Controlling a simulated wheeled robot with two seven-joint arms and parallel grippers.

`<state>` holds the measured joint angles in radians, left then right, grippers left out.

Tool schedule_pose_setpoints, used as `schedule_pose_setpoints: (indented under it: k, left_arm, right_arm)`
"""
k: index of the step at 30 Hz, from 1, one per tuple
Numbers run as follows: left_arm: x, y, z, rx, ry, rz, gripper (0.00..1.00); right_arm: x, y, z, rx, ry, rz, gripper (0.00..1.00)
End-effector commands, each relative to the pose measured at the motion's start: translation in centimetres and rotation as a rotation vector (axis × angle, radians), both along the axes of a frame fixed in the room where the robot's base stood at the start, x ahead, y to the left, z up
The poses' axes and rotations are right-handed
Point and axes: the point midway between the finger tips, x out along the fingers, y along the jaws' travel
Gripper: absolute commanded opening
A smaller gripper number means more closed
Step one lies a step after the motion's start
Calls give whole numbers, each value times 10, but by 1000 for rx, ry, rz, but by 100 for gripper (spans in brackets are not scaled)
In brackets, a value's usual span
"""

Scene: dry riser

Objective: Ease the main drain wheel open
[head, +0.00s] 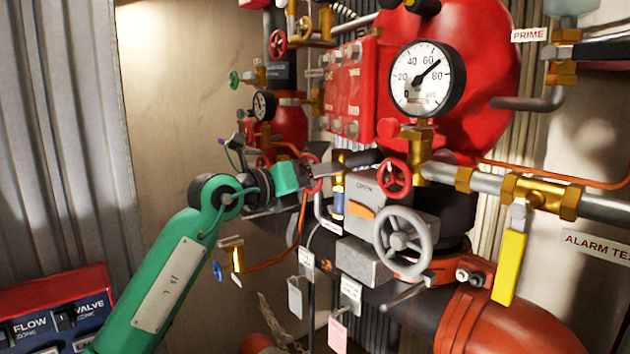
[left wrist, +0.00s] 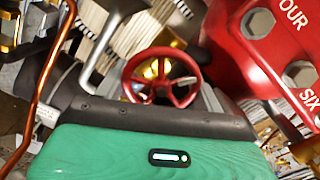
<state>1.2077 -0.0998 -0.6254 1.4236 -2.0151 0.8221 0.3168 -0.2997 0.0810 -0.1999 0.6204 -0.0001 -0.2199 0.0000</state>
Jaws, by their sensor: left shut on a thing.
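A small red handwheel (head: 316,187) sits on the pipework left of the grey valve body in the head view. A red spoked wheel (left wrist: 160,78) shows in the left wrist view, just beyond the green gripper body. The finger contact is partly hidden. No readable label marks a wheel as the main drain. My right gripper is not in view.
A second red handwheel (head: 396,179) and a larger grey handwheel (head: 400,241) stand to the right. A pressure gauge (head: 427,79) is above, and a yellow lever (head: 510,266) hangs at the right. Hanging tags and an orange tube lie below my gripper. Free room is at the left.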

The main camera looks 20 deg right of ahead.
Motion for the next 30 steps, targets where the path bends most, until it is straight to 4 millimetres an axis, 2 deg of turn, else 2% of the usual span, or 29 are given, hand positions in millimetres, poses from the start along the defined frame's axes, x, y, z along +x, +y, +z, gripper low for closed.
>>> schedule_pose_setpoints:
  k: [8, 20, 21, 24, 30]
  left_arm:
    - [0, 0, 0, -24, 66, 0, 46]
    - [0, 0, 0, -26, 71, 0, 46]
    - [0, 0, 0, -26, 71, 0, 71]
    - [0, 0, 0, -26, 71, 0, 91]
    - [0, 0, 0, -26, 70, 0, 91]
  right_arm:
    - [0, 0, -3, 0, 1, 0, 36]
    - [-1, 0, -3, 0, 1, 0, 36]
    - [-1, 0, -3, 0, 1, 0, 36]
    - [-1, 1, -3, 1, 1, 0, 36]
    - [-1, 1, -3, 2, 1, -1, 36]
